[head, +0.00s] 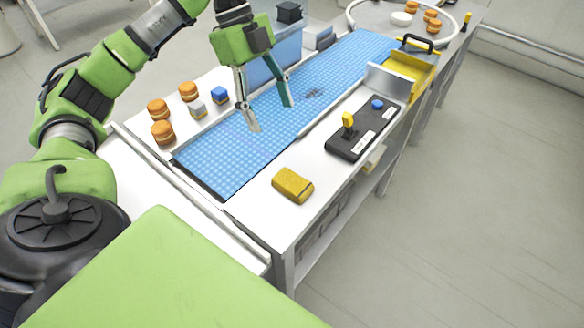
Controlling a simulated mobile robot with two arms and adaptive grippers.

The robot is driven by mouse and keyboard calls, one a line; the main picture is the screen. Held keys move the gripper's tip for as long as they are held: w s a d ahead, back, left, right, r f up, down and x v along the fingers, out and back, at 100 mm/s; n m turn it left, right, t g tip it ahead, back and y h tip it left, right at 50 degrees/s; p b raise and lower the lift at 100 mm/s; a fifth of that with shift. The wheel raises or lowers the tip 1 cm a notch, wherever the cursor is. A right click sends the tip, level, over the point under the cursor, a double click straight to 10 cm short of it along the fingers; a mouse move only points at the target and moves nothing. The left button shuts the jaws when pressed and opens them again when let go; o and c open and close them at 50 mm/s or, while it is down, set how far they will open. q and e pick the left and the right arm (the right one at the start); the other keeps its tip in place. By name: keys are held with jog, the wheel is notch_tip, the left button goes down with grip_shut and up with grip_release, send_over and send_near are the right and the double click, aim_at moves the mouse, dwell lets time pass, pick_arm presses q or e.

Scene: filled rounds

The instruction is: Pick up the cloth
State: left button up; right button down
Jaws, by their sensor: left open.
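A yellow folded-looking pad (293,185), which may be the cloth or a sponge, lies on the white table near its front right edge. No other thing in view looks like a cloth. My left gripper (270,114) is open, with its fingers pointing down over the blue dotted belt (227,163). It is up and to the left of the yellow pad in the picture, well apart from it. Nothing shows between its fingers. My right gripper is not in view.
A dark smudge (313,92) marks the belt. A black control box (362,132) with a yellow lever stands right. A yellow bin (408,66) stands farther back.

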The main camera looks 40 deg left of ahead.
pick_arm(q)
notch_tip(320, 180, down, 2)
jog(key=b, duration=0.6)
send_near(292, 181)
jog(key=x, duration=0.3)
jog(key=shift+a+p, duration=0.1)
jog(key=shift+p, duration=0.3)
jog(key=shift+d+f, duration=0.2)
jog(key=shift+f, duration=0.25)
jog(key=shift+s+d+f, duration=0.1)
jog(key=shift+d+f, duration=0.1)
jog(key=shift+f, duration=0.1)
jog(key=p+x, duration=0.1)
jog(key=x, duration=0.2)
jog(key=shift+d+f, duration=0.2)
jog(key=shift+f, duration=0.15)
jog(key=shift+d+f, duration=0.1)
jog(key=shift+f, duration=0.25)
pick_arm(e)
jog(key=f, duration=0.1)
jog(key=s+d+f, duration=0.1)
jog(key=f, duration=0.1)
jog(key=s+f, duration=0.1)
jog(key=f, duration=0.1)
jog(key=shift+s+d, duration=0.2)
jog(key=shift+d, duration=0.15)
